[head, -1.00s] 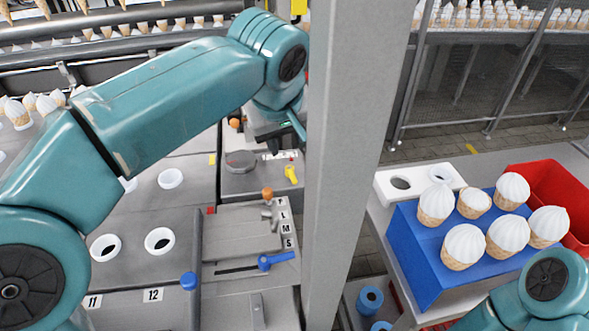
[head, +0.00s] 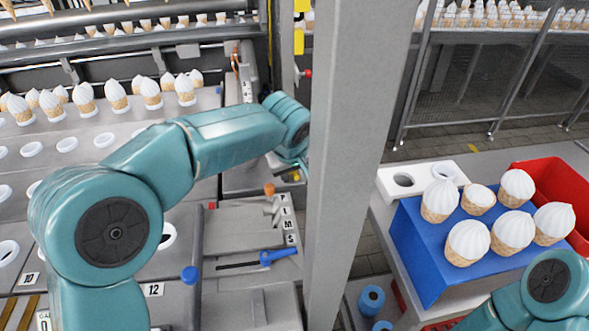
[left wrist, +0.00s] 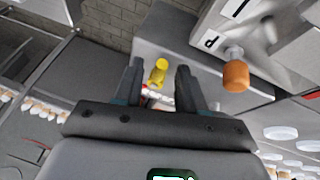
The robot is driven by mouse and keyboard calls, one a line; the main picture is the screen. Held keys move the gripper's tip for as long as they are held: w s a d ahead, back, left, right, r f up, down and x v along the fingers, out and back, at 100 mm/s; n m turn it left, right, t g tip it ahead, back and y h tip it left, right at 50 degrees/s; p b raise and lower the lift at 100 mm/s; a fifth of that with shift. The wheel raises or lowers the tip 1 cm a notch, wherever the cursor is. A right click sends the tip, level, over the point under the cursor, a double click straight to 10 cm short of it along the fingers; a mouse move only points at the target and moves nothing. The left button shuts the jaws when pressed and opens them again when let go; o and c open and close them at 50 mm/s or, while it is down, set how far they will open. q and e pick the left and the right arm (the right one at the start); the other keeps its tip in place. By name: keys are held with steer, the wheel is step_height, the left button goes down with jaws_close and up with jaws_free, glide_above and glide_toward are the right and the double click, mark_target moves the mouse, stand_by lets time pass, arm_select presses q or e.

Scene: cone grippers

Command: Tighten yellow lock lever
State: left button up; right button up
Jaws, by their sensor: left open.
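The yellow lock lever (left wrist: 158,72) shows in the left wrist view against a grey block face. My left gripper (left wrist: 159,67) is open, with one dark finger on each side of the lever in the picture. I see no contact, and cannot tell how deep the lever sits between the fingers. In the head view my left wrist hangs over the lever's place beside the grey post, and the gripper is mostly hidden.
An orange knob (left wrist: 236,76) stands close to the right finger in the left wrist view. A blue lever (head: 272,257) sits lower on the machine. The tall grey post (head: 350,150) stands right beside my left wrist. A blue cone holder (head: 425,265) is at right.

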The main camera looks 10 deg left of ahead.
arm_select(q)
steer(key=shift+w, duration=0.1)
jaws_close()
